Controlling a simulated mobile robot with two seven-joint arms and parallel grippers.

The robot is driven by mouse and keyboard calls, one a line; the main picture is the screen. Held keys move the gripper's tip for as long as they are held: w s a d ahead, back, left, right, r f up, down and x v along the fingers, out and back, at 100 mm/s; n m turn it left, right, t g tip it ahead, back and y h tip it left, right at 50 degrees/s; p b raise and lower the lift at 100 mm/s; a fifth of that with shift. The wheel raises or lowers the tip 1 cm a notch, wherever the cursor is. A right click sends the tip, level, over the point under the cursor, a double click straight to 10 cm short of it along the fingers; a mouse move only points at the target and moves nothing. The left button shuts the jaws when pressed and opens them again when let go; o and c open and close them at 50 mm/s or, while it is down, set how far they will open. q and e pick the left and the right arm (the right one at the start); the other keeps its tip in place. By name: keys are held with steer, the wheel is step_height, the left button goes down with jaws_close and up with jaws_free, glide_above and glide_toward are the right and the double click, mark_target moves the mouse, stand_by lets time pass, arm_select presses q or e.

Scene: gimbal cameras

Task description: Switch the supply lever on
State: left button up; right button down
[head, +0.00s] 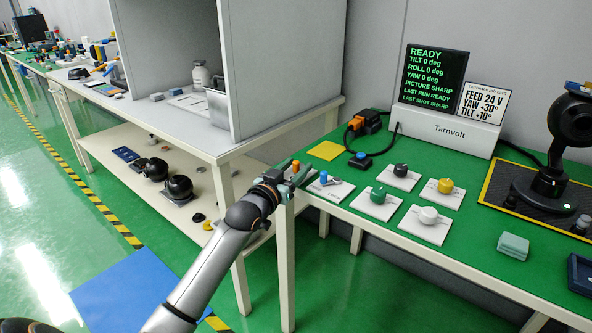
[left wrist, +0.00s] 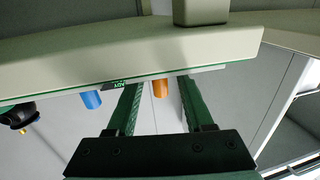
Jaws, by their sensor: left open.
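My left gripper (head: 294,172) is open at the near left corner of the green table. In the left wrist view its two fingers (left wrist: 157,84) reach toward the table edge, with an orange peg (left wrist: 160,88) between the tips, apart from both fingers as far as I can see. A small orange tip (head: 296,165) also shows at the gripper in the head view. Just right of it, a blue knob (head: 324,177) stands on a white plate (head: 334,192); a blue peg (left wrist: 91,99) also shows in the wrist view. The plate lettering is too small to read, so I cannot tell which is the supply lever. My right gripper is not in view.
Several white plates carry dials, including a green dial (head: 378,195), a white dial (head: 428,215) and a yellow dial (head: 445,186). A black screen (head: 435,75) reads READY. A job card (head: 484,103) reads FEED 24 V. A gimbal camera (head: 572,120) stands at right.

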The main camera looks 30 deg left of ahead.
arm_select(q)
steer(key=shift+w, duration=0.1)
jaws_close()
stand_by(0.4)
